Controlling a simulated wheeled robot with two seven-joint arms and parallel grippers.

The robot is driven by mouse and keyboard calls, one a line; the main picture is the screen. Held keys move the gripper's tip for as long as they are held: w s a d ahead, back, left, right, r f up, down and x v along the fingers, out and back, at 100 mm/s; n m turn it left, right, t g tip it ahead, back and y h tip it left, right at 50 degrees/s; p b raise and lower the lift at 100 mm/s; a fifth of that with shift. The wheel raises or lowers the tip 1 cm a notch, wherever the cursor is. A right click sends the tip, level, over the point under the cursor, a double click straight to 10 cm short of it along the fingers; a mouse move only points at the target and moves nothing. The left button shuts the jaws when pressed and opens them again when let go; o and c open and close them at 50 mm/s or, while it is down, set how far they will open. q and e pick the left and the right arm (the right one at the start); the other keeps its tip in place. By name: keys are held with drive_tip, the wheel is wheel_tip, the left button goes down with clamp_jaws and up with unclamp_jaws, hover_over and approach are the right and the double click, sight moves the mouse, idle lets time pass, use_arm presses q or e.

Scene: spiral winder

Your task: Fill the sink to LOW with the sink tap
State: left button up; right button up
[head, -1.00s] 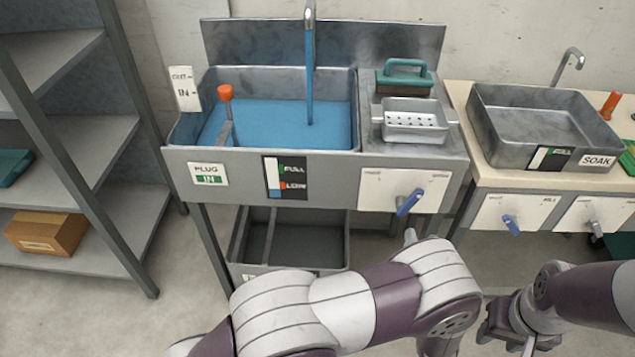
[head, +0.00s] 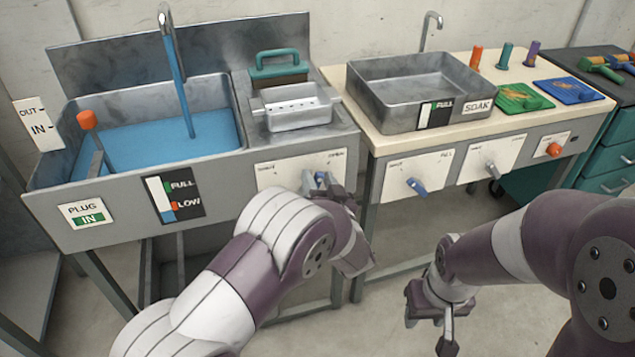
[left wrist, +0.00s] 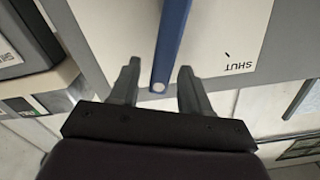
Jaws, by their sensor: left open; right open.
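The sink (head: 235,105) holds blue water (head: 150,148), and a blue stream runs from its spout (head: 166,22). The sink gauge (head: 173,195) has FULL and LOW marks; blue shows at its bottom by the LOW mark, but the exact level is too small to tell. The plug sign (head: 87,214) reads IN. My left gripper (head: 325,183) is at the sink tap's blue lever, partly hidden by my arm. In the left wrist view the lever (left wrist: 171,45) lies between the open fingers (left wrist: 158,92), with no clear grip. My right gripper (head: 428,330) is open and empty, low and right.
A teal-handled brush (head: 281,65) and a perforated tray (head: 291,108) sit beside the sink. Right of it, a SOAK basin (head: 415,95) stands on a counter with another blue lever (head: 416,187) and an orange knob (head: 554,149). Floor between my arms is clear.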

use_arm(q)
drive_tip(key=shift+w+a, duration=0.1)
drive_tip(key=shift+w, duration=0.3)
drive_tip(key=shift+c, duration=0.3)
clamp_jaws()
